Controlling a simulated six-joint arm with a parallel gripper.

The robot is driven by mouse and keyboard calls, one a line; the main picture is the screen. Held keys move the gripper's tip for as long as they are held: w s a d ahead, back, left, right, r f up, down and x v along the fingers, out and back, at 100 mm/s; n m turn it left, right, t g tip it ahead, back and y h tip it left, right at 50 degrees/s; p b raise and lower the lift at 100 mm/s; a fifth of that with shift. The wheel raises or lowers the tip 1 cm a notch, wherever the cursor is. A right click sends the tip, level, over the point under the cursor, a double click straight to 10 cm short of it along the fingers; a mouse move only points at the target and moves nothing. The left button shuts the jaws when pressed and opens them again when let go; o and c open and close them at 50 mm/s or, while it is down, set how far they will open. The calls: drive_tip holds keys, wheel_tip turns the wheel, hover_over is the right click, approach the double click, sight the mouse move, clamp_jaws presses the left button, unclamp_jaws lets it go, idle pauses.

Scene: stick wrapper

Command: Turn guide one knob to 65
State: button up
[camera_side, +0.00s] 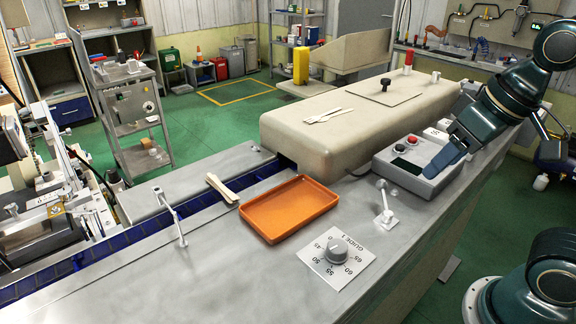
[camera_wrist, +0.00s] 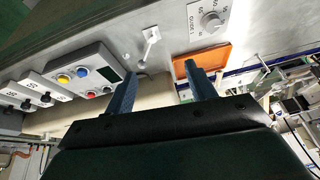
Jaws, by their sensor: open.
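The guide one knob (camera_side: 337,250) is a round grey knob on a white plate marked GUIDE 1 (camera_side: 352,262). Numbers from 45 to 65 run around it. I cannot tell which number it points at. In the wrist view the knob (camera_wrist: 211,20) is at the top, right of centre, beyond my fingertips. My gripper (camera_wrist: 160,72) is open, with two blue fingers spread apart and nothing between them. In the side view my gripper (camera_side: 449,157) is over the control box, back and right of the knob and well apart from it.
The grey control box (camera_side: 405,178) has coloured buttons. A small metal post (camera_side: 385,210) stands between box and knob. An orange tray (camera_side: 290,208) lies left of the knob. A beige machine cover (camera_side: 340,130) lies behind. The bench right of and before the knob plate is clear.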

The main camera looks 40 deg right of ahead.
drive_tip(key=w+a+m+g, duration=0.2)
drive_tip(key=w+a, duration=0.4)
drive_tip(key=m+g, duration=0.2)
drive_tip(key=g, duration=0.1)
hover_over(338, 245)
wheel_tip(338, 245, down, 2)
drive_tip(key=shift+f, duration=0.1)
drive_tip(key=shift+f, duration=6.8)
drive_tip(key=c, duration=1)
drive_tip(key=shift+o, duration=0.2)
